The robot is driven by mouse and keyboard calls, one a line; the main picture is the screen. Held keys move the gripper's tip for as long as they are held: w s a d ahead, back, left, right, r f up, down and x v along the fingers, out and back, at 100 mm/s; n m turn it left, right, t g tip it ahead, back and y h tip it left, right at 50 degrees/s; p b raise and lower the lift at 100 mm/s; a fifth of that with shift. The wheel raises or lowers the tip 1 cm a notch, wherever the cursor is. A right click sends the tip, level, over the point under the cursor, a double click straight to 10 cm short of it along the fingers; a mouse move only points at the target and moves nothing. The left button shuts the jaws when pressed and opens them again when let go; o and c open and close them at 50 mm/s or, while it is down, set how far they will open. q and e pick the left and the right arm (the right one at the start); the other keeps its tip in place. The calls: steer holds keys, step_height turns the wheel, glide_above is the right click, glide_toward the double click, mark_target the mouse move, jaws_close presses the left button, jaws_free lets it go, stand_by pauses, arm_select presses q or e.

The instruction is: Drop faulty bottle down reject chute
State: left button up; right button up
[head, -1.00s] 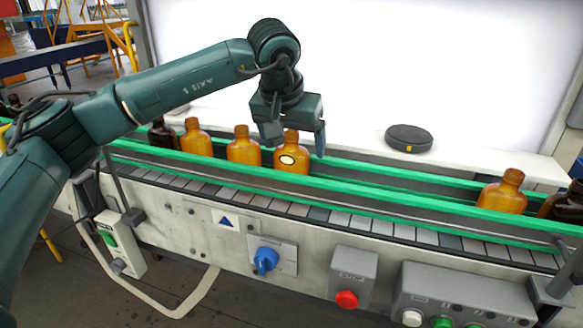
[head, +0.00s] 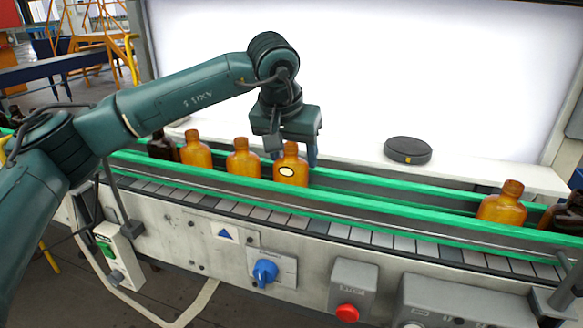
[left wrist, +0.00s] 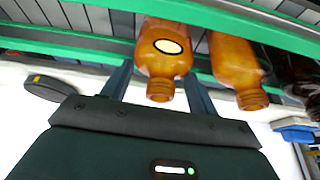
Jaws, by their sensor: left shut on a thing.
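An amber bottle with a pale oval label (head: 291,172) stands upright on the conveyor, between the green rails. My left gripper (head: 292,150) is over it from behind and above, with its fingers on either side of the bottle's neck and shoulder. In the left wrist view the labelled bottle (left wrist: 163,62) sits between the two dark fingers, and my left gripper (left wrist: 160,85) is shut on it. The bottle's base is hidden by the front rail. A reject chute cannot be made out. My right gripper is not in view.
Two amber bottles without visible labels (head: 243,160) (head: 196,152) stand close to the left. Another amber bottle (head: 503,205) and a dark one (head: 568,212) stand far right. A black puck-shaped device (head: 407,150) lies on the white ledge behind. The belt between is clear.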

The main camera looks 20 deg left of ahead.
arm_select(q)
step_height(320, 180, up, 10)
stand_by(0.4)
